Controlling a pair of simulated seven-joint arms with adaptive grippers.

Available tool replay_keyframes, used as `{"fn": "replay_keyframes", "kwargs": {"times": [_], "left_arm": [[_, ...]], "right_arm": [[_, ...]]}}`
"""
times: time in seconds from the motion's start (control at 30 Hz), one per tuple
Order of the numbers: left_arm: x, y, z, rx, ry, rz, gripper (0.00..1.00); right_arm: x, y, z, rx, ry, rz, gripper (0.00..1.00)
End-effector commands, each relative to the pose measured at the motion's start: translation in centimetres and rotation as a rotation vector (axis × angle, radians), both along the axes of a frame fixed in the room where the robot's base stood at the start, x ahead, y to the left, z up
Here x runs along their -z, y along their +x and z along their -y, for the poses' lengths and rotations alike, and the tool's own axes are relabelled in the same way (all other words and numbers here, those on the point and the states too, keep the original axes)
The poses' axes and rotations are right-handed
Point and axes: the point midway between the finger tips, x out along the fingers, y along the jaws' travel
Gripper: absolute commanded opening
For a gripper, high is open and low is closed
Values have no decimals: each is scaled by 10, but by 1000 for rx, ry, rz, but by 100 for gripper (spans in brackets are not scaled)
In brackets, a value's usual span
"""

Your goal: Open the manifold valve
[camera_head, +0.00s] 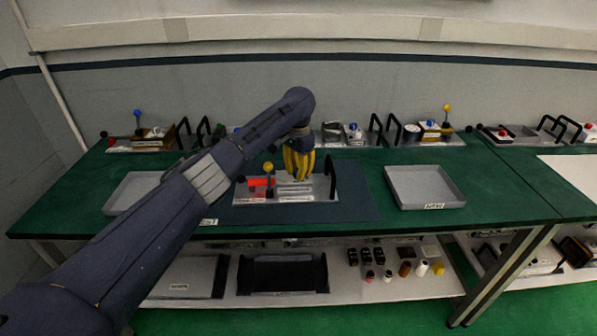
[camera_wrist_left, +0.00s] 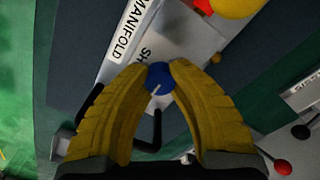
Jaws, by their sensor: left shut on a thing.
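The manifold panel (camera_head: 316,196) is a light board on a dark mat in the middle of the green table. It carries a red part (camera_head: 262,182), a yellow ball knob (camera_head: 268,166) and a black handle (camera_head: 330,178). In the left wrist view its "MANIFOLD" label (camera_wrist_left: 130,30) shows near the top. My left gripper (camera_head: 299,178) has yellow fingers pointing down over the panel. In the left wrist view the fingertips (camera_wrist_left: 159,72) are closed on a blue knob (camera_wrist_left: 160,76) with a white line. The fingers hide part of the panel in the head view. My right gripper is not in view.
A grey tray (camera_head: 425,187) stands right of the panel, and another tray (camera_head: 131,192) lies at the left, partly behind my arm. More panels with handles (camera_head: 428,131) line the table's back edge. A lower shelf (camera_head: 375,285) holds small bottles.

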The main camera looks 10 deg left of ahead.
Motion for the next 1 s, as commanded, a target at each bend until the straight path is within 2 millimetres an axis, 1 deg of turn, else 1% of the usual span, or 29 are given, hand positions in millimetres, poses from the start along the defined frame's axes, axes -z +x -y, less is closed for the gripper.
{"fn": "replay_keyframes", "kwargs": {"times": [0.37, 0.4, 0.63, 0.87, 1.0], "left_arm": [[-1, 0, 0, -3, -1, 2, 0], [-1, 0, 0, -3, -1, 2, 24], [0, 0, 0, -2, -1, 1, 51], [0, 0, 0, -2, 0, 0, 52], [-6, 0, 0, -3, -1, 2, 52]], "right_arm": [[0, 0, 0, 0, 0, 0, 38], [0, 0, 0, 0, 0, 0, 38], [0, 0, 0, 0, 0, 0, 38], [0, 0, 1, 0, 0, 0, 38], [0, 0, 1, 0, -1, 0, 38]]}}
